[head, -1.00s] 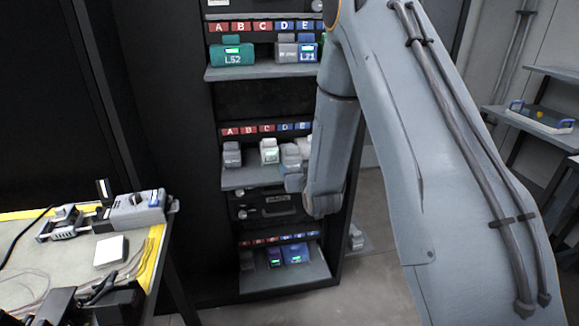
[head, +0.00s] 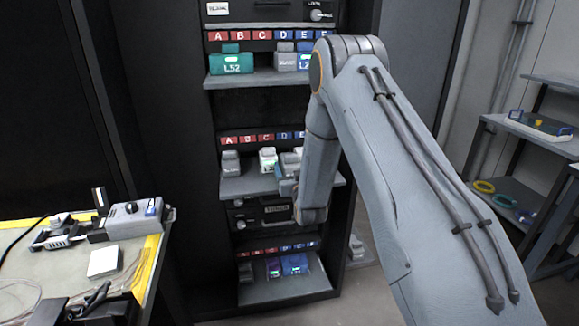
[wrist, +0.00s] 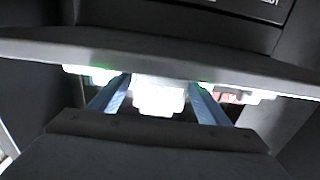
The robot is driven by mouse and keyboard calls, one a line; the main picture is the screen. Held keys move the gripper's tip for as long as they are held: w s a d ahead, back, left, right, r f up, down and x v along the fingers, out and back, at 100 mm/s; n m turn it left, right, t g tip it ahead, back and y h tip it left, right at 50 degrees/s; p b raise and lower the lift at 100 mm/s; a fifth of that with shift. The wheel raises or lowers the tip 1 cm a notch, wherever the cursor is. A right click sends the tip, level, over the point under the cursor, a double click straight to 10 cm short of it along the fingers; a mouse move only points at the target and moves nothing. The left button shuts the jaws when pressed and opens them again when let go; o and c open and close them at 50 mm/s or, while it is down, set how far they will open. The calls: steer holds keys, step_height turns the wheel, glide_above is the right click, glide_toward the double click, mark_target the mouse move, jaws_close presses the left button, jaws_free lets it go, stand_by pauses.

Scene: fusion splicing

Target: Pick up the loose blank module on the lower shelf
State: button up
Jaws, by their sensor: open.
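In the wrist view my gripper (wrist: 159,88) is open, its two bluish fingers on either side of a pale, washed-out module (wrist: 158,97). I cannot tell whether they touch it or whether it is the loose blank one. In the head view my arm reaches to the middle shelf (head: 245,187) of the rack and hides its right part. That shelf holds a grey module (head: 230,163) at the left and a white module (head: 267,159) with a green light. My gripper is mostly hidden there. The bottom shelf (head: 290,287) holds dark and blue modules.
A shelf edge (wrist: 160,50) crosses the wrist view close to the fingers. The upper shelf (head: 262,79) holds a teal module (head: 231,62) marked L52 and a grey module (head: 286,61). A workbench (head: 140,262) with a splicer-like device (head: 134,219) stands at the left.

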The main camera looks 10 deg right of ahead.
steer(key=shift+w, duration=0.2)
steer(key=c, duration=1.2)
steer(key=shift+r, duration=0.15)
